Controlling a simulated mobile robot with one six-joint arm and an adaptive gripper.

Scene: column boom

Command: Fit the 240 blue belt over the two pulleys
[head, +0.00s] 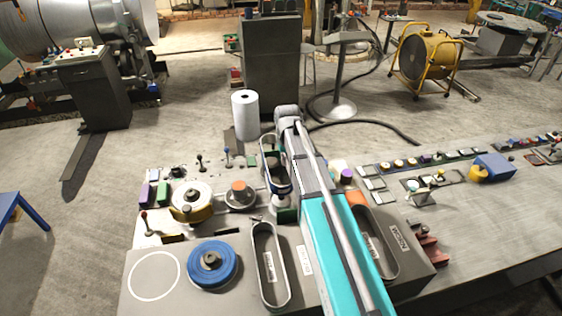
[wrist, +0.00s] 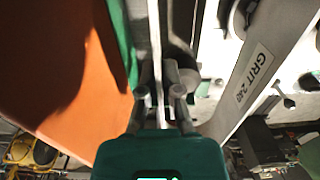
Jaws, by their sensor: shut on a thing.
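My gripper (wrist: 170,98) is shut on a thin pale edge (wrist: 156,45) that runs up between its fingers in the wrist view. In the head view a pale-rimmed, dark oval loop with blue at its lower end (head: 275,184) shows beside my arm; it looks like the belt, but part of it is hidden. A yellow-rimmed wheel (head: 192,203) and a smaller grey wheel with a brown top (head: 240,196) stand side by side on the pale plate, left of the loop; they look like the two pulleys. No belt is visible around them.
A blue disc (head: 212,262) lies at the front left, beside a white circle outline. A "GRIT 240" label (wrist: 255,72) and a large orange surface (wrist: 65,75) show in the wrist view. Short levers (head: 200,160) stand behind the wheels.

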